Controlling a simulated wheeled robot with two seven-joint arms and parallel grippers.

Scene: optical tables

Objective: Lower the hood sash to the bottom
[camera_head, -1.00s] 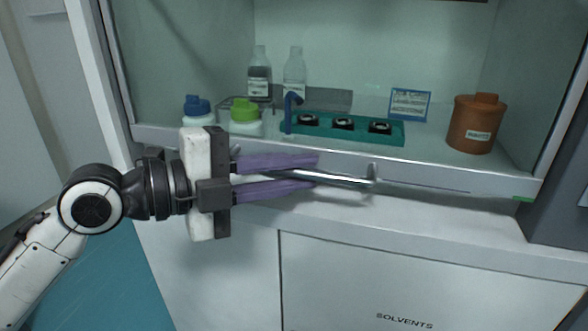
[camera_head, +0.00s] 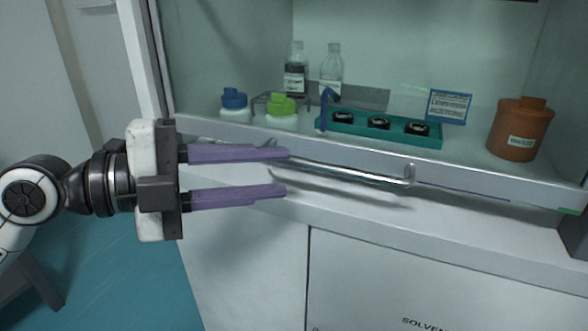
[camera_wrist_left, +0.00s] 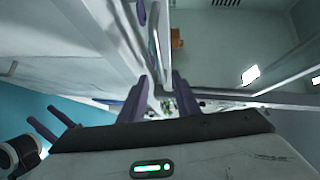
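The hood sash's lower rail (camera_head: 460,183) runs across the hood front, low, near the level of the work surface. A metal bar handle (camera_head: 350,174) is fixed along its front. My left gripper (camera_head: 282,172) is open, its two purple fingers well apart at the handle's left end. The upper fingertip overlaps the bar's end in the head view; contact cannot be told. The left fingers also show in the left wrist view (camera_wrist_left: 159,85). At that view's lower left, my right gripper (camera_wrist_left: 41,114) shows two purple fingers apart and empty.
Behind the sash stand blue-capped (camera_head: 235,106) and green-capped (camera_head: 282,112) bottles, two clear bottles, a teal rack (camera_head: 380,133) and a brown container (camera_head: 520,130). Below the handle is a white ledge (camera_head: 430,215) above the solvents cabinet (camera_head: 420,280).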

